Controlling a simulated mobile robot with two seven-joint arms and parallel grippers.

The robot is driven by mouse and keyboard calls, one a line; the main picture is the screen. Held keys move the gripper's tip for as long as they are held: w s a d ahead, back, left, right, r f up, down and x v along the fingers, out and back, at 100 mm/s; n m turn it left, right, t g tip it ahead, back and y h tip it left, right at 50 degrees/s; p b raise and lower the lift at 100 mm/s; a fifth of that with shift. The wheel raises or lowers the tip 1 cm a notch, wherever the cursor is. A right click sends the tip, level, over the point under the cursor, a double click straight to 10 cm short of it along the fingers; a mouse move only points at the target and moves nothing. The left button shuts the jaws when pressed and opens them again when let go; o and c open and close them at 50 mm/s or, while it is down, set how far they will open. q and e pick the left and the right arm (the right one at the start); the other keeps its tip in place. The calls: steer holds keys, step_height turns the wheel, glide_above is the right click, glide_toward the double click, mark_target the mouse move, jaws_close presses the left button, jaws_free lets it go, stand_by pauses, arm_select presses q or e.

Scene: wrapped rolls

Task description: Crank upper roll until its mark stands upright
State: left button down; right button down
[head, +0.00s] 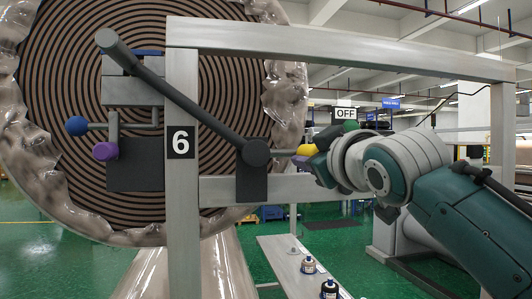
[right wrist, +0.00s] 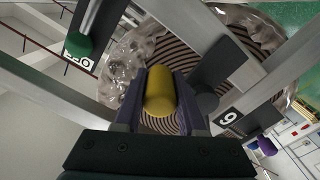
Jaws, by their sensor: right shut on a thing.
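The upper roll (head: 60,85) fills the left of the head view, a dark and brown spiral end in crumpled clear wrap. I cannot make out its mark; the frame and lever hide part of the end face. A long dark lever (head: 180,97) slants from upper left down to a round hub (head: 255,153) on the frame. A yellow knob (head: 307,150) sticks out to the right of the hub. My right gripper (head: 316,158) is shut on this knob; in the right wrist view the yellow knob (right wrist: 159,92) sits between both fingers. My left gripper is not in view.
A grey frame (head: 183,220) labelled 6 stands before the roll. A blue ball (head: 76,126) and a purple knob (head: 105,151) sit on its left side. An OFF sign (head: 345,113) hangs behind my right gripper. Bottles (head: 308,265) stand on a low bench (head: 285,252).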

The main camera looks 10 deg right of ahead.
steer(key=c, duration=0.9)
jaws_free()
steer(key=shift+f, duration=0.5)
steer(key=o, duration=0.4)
steer(key=shift+r, duration=0.25)
steer(key=shift+s+b, duration=0.4)
steer(key=shift+s, duration=0.15)
steer(key=s+b, duration=0.4)
steer(key=s, duration=0.4)
steer(key=shift+s+d, duration=0.15)
steer(key=shift+s, duration=0.25)
